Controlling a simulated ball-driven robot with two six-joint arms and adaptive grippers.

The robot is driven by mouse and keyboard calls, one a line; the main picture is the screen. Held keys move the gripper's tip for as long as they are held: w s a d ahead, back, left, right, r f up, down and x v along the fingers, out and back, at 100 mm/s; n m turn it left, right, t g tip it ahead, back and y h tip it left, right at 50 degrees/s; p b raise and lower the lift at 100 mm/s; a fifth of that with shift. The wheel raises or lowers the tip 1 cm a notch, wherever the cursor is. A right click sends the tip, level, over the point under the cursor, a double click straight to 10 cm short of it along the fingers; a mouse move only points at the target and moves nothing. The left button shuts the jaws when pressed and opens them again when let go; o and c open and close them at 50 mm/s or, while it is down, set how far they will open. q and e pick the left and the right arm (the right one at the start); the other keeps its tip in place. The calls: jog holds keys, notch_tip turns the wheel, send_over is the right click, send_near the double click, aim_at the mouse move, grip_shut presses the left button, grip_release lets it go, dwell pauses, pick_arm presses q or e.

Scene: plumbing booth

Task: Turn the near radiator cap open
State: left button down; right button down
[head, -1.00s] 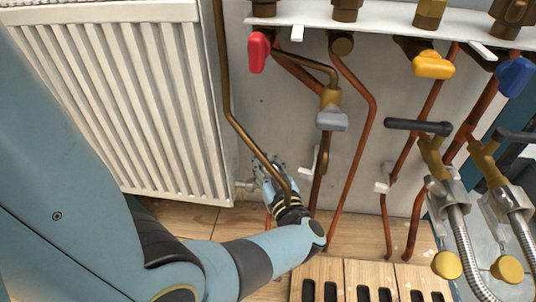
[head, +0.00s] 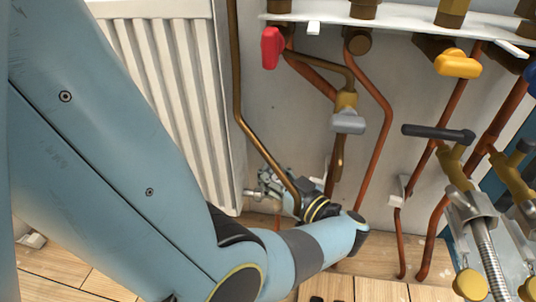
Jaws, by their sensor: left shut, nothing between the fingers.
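The white radiator (head: 185,100) hangs on the wall at the left, partly covered by my left arm. A small pale fitting (head: 251,193) sticks out at its lower right corner, beside the gripper. I cannot clearly make out a cap on it, as the gripper hides part of that spot. My left gripper (head: 266,183) is shut and empty, just right of the fitting, behind the brown pipe. I cannot tell whether its fingers touch the fitting. My right gripper is not in view.
A bent brown pipe (head: 238,80) runs down in front of my left wrist. Copper pipes (head: 380,150), a red handle (head: 272,48), a grey handle (head: 348,122) and a yellow handle (head: 458,64) are on the wall to the right. The wooden floor (head: 375,290) is below.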

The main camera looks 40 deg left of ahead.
pick_arm(q)
jog(key=c, duration=2)
grip_release()
jog(key=shift+w+d, duration=0.25)
jog(key=shift+c, duration=0.2)
jog(key=o, duration=0.5)
jog(key=shift+c, duration=0.2)
jog(key=o, duration=0.4)
jog(key=shift+a, duration=0.1)
jog(key=shift+o, duration=0.2)
jog(key=shift+s+a, duration=0.1)
